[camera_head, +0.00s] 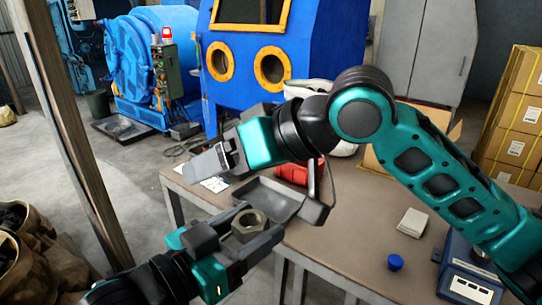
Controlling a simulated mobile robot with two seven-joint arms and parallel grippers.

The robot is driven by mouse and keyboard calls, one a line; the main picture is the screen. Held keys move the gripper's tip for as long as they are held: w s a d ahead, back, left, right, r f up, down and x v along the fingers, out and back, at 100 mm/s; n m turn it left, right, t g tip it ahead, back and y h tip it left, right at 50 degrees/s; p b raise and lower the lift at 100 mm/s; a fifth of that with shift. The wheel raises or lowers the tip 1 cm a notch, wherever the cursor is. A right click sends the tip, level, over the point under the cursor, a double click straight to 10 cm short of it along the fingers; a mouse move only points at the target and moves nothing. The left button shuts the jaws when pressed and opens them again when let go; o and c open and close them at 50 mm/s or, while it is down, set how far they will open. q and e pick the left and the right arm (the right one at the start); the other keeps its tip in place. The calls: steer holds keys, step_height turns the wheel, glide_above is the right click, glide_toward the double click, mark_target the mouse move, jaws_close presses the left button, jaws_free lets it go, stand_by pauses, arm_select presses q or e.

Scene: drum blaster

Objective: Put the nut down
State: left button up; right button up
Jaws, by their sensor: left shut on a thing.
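A grey-brown hex nut (243,234) is held between the fingers of my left gripper (262,221), which comes in from the lower left. The gripper is shut on the nut, with the nut's hole facing up. Nut and gripper show in front of a dark grey tray (272,187) at the table's near left edge; I cannot tell the height between them. My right gripper (205,163) reaches across from the right to the far left end of the table. Its fingers are seen side-on, so its opening is unclear.
The brown table (350,235) has bare room in its middle. A red item (292,173) lies behind the tray. A white block (412,222), a blue cap (395,262) and a blue scale-like device (470,275) are at right. A wooden post (75,130) stands left.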

mark_target(249, 217)
steer(key=s+h, duration=0.1)
steer(key=s+d+r+h, duration=0.1)
steer(key=s+r+h, duration=0.1)
steer(key=shift+s+d+r+n+g, duration=0.1)
steer(key=shift+d+n+g, duration=0.2)
steer(key=shift+g, duration=0.1)
steer(key=s+d+r+h, duration=0.2)
steer(key=s+d+h, duration=0.1)
steer(key=d+h, duration=0.2)
steer(key=shift+m+t, duration=0.3)
steer(key=shift+m, duration=0.1)
steer(key=x, duration=1.1)
steer(key=shift+w+a+f, duration=0.2)
steer(key=shift+w+f, duration=0.1)
steer(key=shift+c, duration=0.3)
steer(key=c, duration=1)
arm_select(q)
steer(key=o, duration=1.5)
arm_select(e)
steer(key=shift+r, duration=0.1)
steer(key=shift+c, duration=0.8)
